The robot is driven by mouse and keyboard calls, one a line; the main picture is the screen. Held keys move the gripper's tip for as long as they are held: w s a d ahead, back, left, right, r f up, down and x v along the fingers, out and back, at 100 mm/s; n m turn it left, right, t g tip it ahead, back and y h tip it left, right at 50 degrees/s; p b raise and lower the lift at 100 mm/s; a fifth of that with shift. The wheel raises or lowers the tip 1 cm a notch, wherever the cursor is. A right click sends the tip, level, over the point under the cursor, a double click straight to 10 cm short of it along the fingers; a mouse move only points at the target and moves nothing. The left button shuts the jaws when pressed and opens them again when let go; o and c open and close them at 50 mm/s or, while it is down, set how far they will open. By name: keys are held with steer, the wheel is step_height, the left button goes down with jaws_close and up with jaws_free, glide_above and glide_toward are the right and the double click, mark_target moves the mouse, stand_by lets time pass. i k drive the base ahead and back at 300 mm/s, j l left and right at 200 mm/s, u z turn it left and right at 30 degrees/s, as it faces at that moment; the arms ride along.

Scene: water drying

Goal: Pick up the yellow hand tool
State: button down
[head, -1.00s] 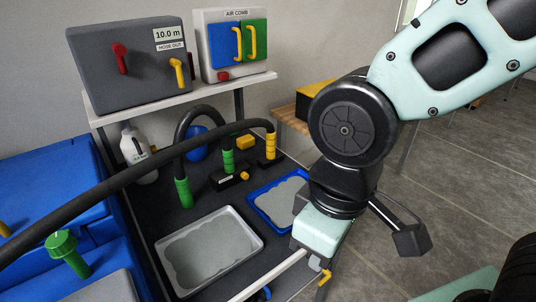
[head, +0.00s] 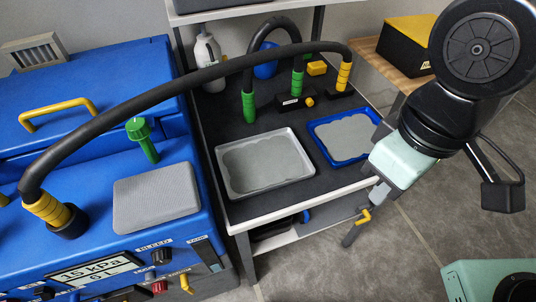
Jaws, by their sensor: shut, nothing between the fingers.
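On the bench are a grey tray (head: 278,192), a blue tray (head: 317,137), a yellow block (head: 317,68) and a white bottle (head: 207,60). A black hose (head: 180,85) arches from the blue machine (head: 90,170) across the bench.

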mark_target(342, 89)
steer(key=i+l+u, duration=0.8)
steer(key=l, duration=0.2)
